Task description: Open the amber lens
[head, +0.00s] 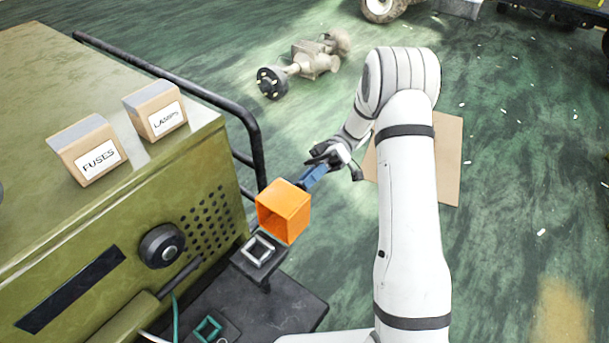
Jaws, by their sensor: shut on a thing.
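The amber lens (291,216) is an orange, hollow, square cup in the middle of the head view. It is tilted, with its open side facing the lower left. My gripper (314,177) has blue fingers that meet the lens at its upper right edge and are shut on it. Below the lens is a dark lamp base (244,265) with a pale square rim (259,249) on top. The lens is off this rim, above and to its right. I cannot tell whether a hinge joins them.
A second base with a teal square rim (207,329) sits at the bottom on the dark ledge (290,312). The green cabinet carries FUSES (88,148) and LAMPS (154,109) boxes. A black rail (190,87) runs along its edge, close to my gripper. The floor at right is mostly clear.

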